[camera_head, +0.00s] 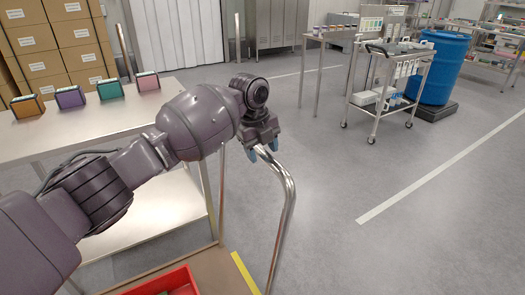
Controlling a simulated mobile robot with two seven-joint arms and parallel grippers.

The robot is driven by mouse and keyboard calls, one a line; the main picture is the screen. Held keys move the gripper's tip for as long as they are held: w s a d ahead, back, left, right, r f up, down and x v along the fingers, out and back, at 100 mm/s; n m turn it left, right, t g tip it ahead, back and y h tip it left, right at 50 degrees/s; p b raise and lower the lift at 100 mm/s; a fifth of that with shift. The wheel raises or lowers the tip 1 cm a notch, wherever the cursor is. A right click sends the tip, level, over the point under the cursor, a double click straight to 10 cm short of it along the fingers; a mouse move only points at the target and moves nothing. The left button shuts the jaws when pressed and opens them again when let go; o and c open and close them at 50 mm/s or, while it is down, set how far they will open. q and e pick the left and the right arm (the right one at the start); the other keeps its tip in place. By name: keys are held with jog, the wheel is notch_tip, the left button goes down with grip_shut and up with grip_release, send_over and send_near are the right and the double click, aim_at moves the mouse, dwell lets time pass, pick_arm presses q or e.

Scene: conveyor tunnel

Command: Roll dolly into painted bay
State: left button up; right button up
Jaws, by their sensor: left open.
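The dolly's brown deck (222,268) shows at the bottom, with a yellow strip (244,271) along its right edge. Its bent chrome push handle (288,205) rises beside my left arm. A red bin (178,284) sits on the deck, cut off by the bottom edge. My left gripper (263,151) is open at the top bar of the handle, with its blue fingertips on either side of the bar. I cannot tell whether they touch it. A white painted line (440,172) crosses the floor at right; no closed bay outline shows. My right gripper is not in view.
A steel table (60,140) with several coloured boxes stands at left, before stacked cartons (60,45). A loaded utility cart (405,75) and a blue drum (443,68) on a dark base stand at the back right. Grey floor (350,165) right of the handle is clear.

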pick_arm(q)
notch_tip(320, 180, up, 10)
jog(key=a+p, duration=0.1)
jog(key=shift+s+a+p, duration=0.3)
jog(key=shift+s+a, duration=0.1)
jog(key=shift+f, duration=0.2)
